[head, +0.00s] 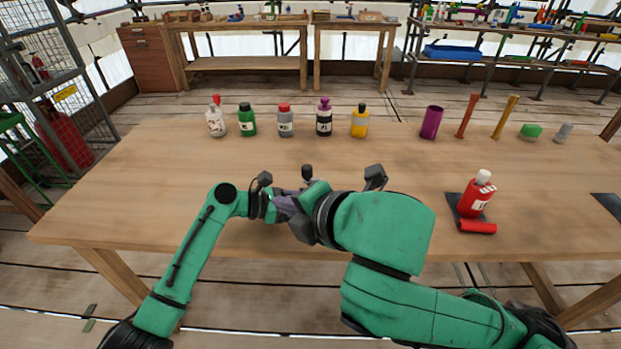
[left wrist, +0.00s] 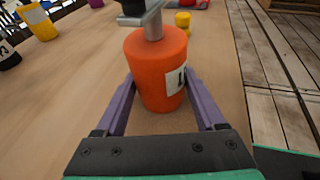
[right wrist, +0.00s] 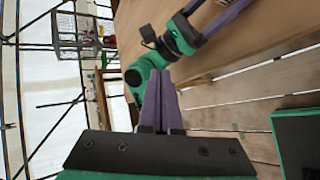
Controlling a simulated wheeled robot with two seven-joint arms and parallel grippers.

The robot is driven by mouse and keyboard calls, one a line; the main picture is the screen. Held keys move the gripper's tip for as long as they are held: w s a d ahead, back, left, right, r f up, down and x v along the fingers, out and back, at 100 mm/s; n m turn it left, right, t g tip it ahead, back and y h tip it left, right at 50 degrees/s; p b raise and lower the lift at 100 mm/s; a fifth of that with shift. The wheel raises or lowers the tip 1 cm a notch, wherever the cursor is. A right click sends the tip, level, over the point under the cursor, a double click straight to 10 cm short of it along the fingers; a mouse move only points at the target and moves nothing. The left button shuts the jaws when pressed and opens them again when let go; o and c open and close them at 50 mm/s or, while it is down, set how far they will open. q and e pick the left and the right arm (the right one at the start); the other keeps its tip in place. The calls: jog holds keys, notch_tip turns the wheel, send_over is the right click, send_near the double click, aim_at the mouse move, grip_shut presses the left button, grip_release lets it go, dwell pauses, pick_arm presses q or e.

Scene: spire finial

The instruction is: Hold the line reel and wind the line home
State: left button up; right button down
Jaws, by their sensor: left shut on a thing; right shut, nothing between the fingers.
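The line reel (left wrist: 158,65) is an orange cylinder with a white label, standing on the table in the left wrist view. A grey crank arm with a black knob is on its top. My left gripper (left wrist: 158,82) is shut on the reel, one purple finger on each side. In the head view only the black knob (head: 307,171) and crank show above my arms; the reel body is hidden. My right gripper (head: 285,205) is in front of the reel there. In the right wrist view its fingers (right wrist: 158,72) are together and empty. I cannot make out any line.
Several bottles, a purple cup (head: 431,122) and upright sticks line the table's back. The wooden table (head: 140,190) is clear at the left.

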jog(key=d+r+n+h, duration=0.4)
jog(key=d+n+h, duration=0.15)
jog(key=n, duration=0.45)
send_near(303, 175)
jog(key=shift+t+h, duration=0.35)
jog(key=shift+t, duration=0.05)
jog(key=w+f, duration=0.2)
jog(key=f, duration=0.1)
jog(key=w+f, duration=0.1)
jog(key=f, duration=0.1)
jog(key=shift+w+a, duration=0.1)
jog(key=shift+a, duration=0.1)
jog(key=shift+w+a, duration=0.3)
jog(key=shift+a, duration=0.3)
jog(key=shift+w+a, duration=0.1)
jog(key=shift+w+a+f, duration=0.1)
jog(key=shift+w+a, duration=0.35)
jog(key=shift+w, duration=0.15)
